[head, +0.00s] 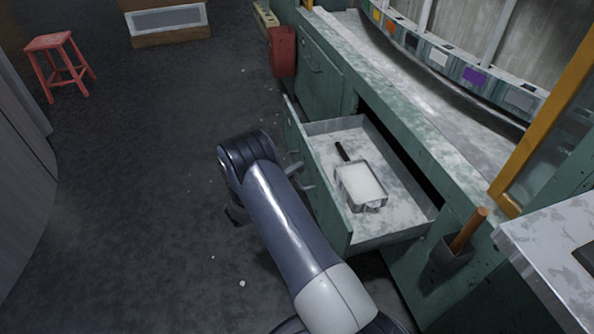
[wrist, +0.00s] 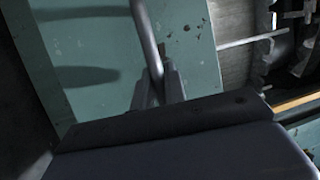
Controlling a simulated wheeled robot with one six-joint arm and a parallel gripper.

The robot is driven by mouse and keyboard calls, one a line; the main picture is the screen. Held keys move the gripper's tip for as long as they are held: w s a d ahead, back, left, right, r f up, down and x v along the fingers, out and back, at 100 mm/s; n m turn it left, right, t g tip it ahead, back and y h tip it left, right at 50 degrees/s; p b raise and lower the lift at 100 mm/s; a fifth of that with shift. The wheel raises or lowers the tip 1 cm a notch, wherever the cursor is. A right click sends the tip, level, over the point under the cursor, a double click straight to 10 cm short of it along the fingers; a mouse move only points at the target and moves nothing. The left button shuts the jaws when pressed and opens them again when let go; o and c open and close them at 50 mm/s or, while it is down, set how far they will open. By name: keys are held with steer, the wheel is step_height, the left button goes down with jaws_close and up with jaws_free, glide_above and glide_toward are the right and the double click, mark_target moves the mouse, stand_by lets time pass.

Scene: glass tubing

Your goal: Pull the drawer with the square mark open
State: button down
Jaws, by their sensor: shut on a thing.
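A green drawer (head: 318,185) stands pulled out from the green cabinet at right, its pale interior showing. A pan-like metal tray with white contents and a dark handle (head: 361,184) lies inside it. The drawer's grey bar handle (wrist: 147,35) crosses the green front in the wrist view. My gripper (wrist: 158,88) is shut on this handle near its lower end. In the head view my arm hides most of the grip. No square mark shows on the visible part of the front, so I cannot tell which mark it bears.
A red stool (head: 62,62) stands far left and a red canister (head: 283,51) stands beside the cabinet. A holder with a wooden handle (head: 468,231) hangs right of the drawer. The dark floor (head: 140,200) left of my arm is mostly clear.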

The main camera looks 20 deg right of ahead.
steer(key=c, duration=1.7)
jaws_free()
steer(key=p+v, duration=0.2)
steer(key=v, duration=0.9)
steer(key=shift+w, duration=0.1)
steer(key=shift+d, duration=0.2)
steer(key=b+x, duration=0.2)
steer(key=x, duration=0.8)
steer(key=shift+w+d+r, duration=0.1)
steer(key=shift+d, duration=0.25)
